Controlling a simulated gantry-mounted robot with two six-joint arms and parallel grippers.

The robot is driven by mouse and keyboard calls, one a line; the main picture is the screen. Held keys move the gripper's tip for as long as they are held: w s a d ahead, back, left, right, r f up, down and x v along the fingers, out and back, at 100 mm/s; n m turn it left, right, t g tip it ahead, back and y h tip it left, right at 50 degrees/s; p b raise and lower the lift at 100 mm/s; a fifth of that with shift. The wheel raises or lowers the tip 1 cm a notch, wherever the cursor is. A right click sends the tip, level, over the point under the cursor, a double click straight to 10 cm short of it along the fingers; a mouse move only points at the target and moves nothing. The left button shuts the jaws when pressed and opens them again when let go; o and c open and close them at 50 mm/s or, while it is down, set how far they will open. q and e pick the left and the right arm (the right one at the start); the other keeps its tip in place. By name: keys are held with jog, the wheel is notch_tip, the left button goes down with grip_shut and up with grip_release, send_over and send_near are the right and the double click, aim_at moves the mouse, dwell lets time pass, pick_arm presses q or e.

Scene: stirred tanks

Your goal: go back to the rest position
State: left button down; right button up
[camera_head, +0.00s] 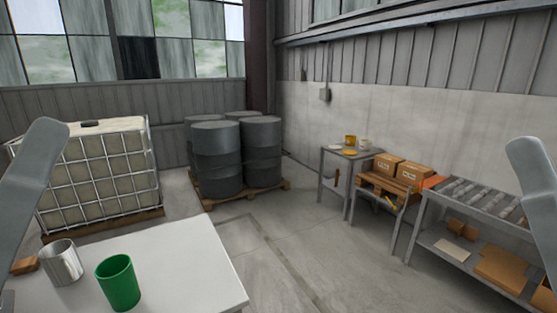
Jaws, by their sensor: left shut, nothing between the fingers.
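My left arm comes in at the left edge of the picture. Only a small piece of my left gripper (6,300) shows, at the bottom left corner beside the white table; it is shut and empty. Most of it is cut off by the picture's edge. My right arm link shows at the right edge, but its gripper is out of view. A silver metal cup (62,263) and a green cup (119,284) stand upright on the white table (195,265). Both are apart from my grippers.
A small brown block (24,265) lies left of the metal cup. Behind are a caged white tank (95,170) and several grey drums (217,160) on a pallet. A side table (345,153) and a roller rack (470,200) stand right. The table's right part is clear.

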pick_arm(q)
jog(key=a+r+m+y+p, duration=0.1)
jog(key=a+r+y+p, duration=0.1)
jog(key=r+p, duration=1.6)
jog(key=a+r+y+p, duration=0.1)
jog(key=r+y+p, duration=0.3)
jog(key=r+p, duration=1.4)
jog(key=shift+w+a+r+m+t+y+p, duration=0.3)
jog(key=shift+a+r+m+y+p, duration=0.1)
jog(key=shift+p, duration=0.6)
